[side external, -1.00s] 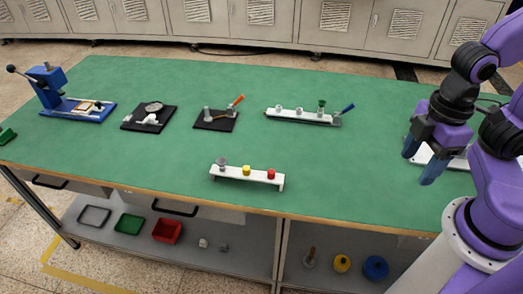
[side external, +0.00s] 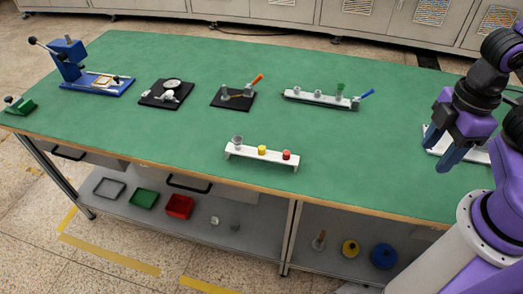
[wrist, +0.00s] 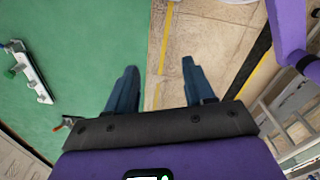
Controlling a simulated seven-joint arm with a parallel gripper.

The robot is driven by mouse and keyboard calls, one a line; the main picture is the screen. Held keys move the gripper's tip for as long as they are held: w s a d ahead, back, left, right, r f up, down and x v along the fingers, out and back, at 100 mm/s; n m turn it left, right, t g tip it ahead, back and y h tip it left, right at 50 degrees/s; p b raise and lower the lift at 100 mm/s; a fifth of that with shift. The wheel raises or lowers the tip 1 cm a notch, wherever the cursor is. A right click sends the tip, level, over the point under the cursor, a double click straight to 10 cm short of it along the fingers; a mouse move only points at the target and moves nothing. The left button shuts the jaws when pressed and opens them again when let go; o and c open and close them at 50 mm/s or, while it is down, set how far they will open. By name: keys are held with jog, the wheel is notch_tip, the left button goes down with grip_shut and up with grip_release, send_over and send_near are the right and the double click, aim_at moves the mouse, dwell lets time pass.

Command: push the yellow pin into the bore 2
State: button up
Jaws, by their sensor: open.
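The yellow pin (side external: 262,150) stands upright in a white rack (side external: 246,154) at the front middle of the bench, between a grey piece (side external: 237,142) and a red one (side external: 287,155). A white rail (side external: 300,97) farther back carries several grey round pieces and a green-topped one (side external: 340,88). No label shows, so I cannot tell which place is bore 2. My gripper (side external: 444,138) is open and empty above the bench's right end, far from the yellow pin. In the wrist view its fingers (wrist: 159,68) are apart over the bench edge. The yellow pin is not in that view.
A blue press (side external: 100,84) and two black plates (side external: 165,95) (side external: 222,100) with small parts lie at the left and back. A blue-handled tool (side external: 367,94) lies by the rail. A white plate (side external: 434,139) is under my gripper.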

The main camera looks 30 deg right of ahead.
jog(key=w+a+r+n, duration=0.1)
jog(key=w+a+n, duration=0.2)
jog(key=w+a, duration=1.1)
jog(key=n, duration=0.2)
send_over(262, 148)
notch_tip(262, 148, down, 4)
notch_tip(262, 148, down, 17)
jog(key=shift+f, duration=0.1)
jog(key=shift+c, duration=0.3)
grip_shut()
